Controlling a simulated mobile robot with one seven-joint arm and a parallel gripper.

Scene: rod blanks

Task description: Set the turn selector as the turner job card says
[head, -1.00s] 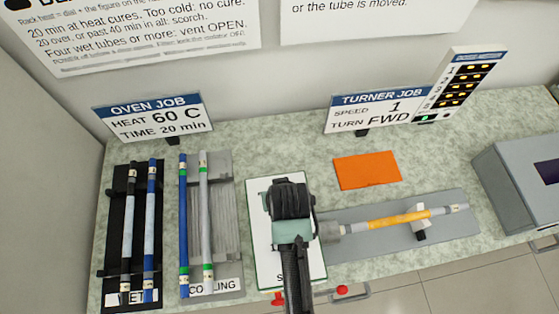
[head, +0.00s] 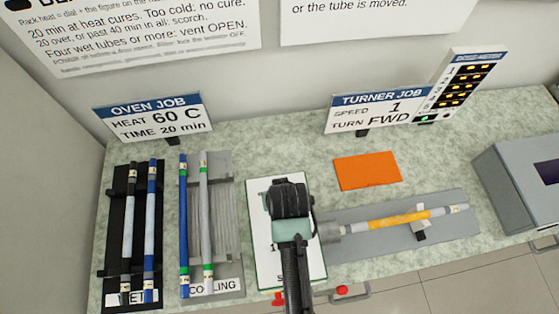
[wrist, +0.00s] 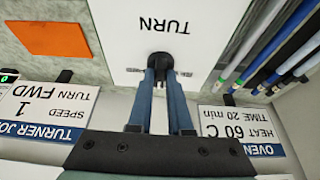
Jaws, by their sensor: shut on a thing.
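The turner job card (head: 377,110) stands at the back of the bench and reads speed 1, turn FWD; it shows upside down in the wrist view (wrist: 45,112). The white selector panel (head: 262,248) lies under my arm in the head view. In the wrist view the panel (wrist: 205,20) carries the label TURN, with a dark round knob (wrist: 162,66) beside it. My gripper (wrist: 160,80) is shut on the knob. The knob's pointer and setting marks are hidden by my fingers. In the head view my arm covers the knob and fingertips.
Right of the panel, the turner holds an orange-yellow rod (head: 400,218) on a grey base (head: 345,250). An orange sheet (head: 367,171) lies behind it. Racks of rods (head: 235,170) stand at left. A grey box (head: 505,180) is at far right. The oven job card (head: 153,120) stands at back left.

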